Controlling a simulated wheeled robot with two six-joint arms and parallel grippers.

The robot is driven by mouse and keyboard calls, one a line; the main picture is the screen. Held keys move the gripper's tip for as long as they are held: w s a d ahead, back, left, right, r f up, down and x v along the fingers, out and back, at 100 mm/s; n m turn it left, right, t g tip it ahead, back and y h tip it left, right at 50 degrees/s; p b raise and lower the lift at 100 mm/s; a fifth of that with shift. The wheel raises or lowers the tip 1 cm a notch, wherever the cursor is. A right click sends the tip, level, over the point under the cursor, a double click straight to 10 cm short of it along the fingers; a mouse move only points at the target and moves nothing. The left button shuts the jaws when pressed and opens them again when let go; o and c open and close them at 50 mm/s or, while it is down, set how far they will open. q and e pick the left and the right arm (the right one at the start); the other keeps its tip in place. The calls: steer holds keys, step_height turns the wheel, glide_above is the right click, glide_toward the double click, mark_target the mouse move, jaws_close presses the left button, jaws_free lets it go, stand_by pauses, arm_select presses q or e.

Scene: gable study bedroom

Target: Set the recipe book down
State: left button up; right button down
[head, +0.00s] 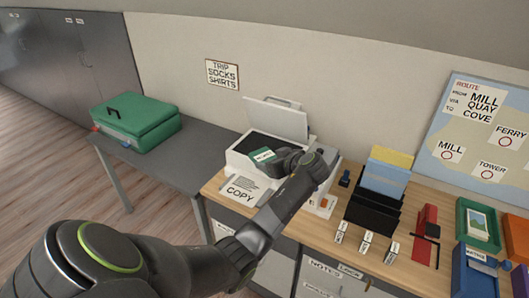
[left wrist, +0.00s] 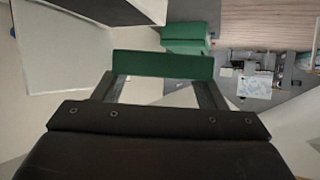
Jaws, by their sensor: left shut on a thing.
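The recipe book (head: 261,155) is a small green book with a pale label. My left gripper (head: 279,159) is shut on it, just above or at the dark glass of the copier (head: 240,162); I cannot tell whether the book touches the glass. In the left wrist view the book (left wrist: 163,65) shows as a green strip between the two fingers (left wrist: 163,88). The copier's white lid (head: 280,119) stands open behind. My left wrist hides the copier's right part. My right gripper is not in view.
A green suitcase (head: 137,122) lies on the grey table (head: 190,155) at left, which has free room.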

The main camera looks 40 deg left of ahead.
arm_select(q)
steer(key=s+a+f+n+g, duration=0.3)
steer(key=a+f+n+g, duration=0.1)
steer(key=a, duration=0.6)
steer(key=shift+s+a+f+n+g+p, duration=0.2)
steer(key=shift+a+f+n+g+p, duration=0.1)
steer(key=shift+a+n+g, duration=0.15)
steer(key=shift+d, duration=0.1)
